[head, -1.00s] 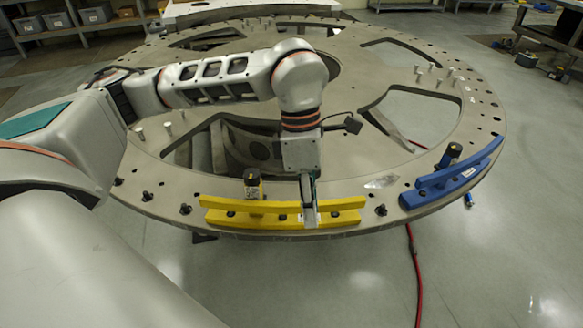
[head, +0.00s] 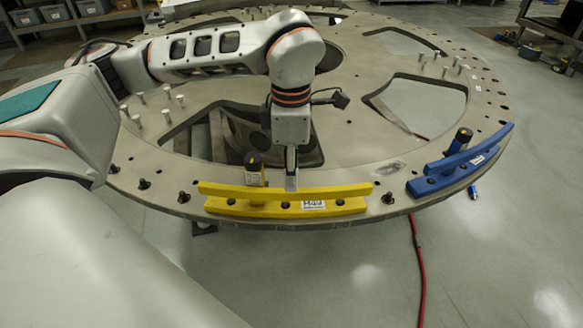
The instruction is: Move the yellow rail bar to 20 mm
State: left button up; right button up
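The yellow rail bar (head: 240,192) lies along the near rim of the round metal turret plate (head: 350,165). It sits above a yellow base (head: 270,209) with dark bolts and a white label. A black and yellow cylinder (head: 254,170) stands behind its left part. My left gripper (head: 291,186) points down at the bar's middle, its tip at the bar's top edge. The fingers overlap in this view, so their opening and any contact cannot be told. My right gripper is not in view.
A blue rail bar (head: 468,157) with its own black cylinder (head: 460,140) sits on the rim at the right. Several upright pins and dark bolts stand on the plate. A red cable (head: 418,265) runs on the floor in front.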

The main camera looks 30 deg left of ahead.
pick_arm(q)
notch_tip(320, 180, down, 3)
jog(key=shift+r+b, duration=0.15)
jog(key=shift+b, duration=0.45)
jog(key=shift+f+b, duration=0.5)
jog(key=shift+f, duration=0.6)
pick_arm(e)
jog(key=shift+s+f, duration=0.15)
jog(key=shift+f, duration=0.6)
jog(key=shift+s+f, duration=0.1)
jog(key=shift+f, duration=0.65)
pick_arm(q)
grip_shut()
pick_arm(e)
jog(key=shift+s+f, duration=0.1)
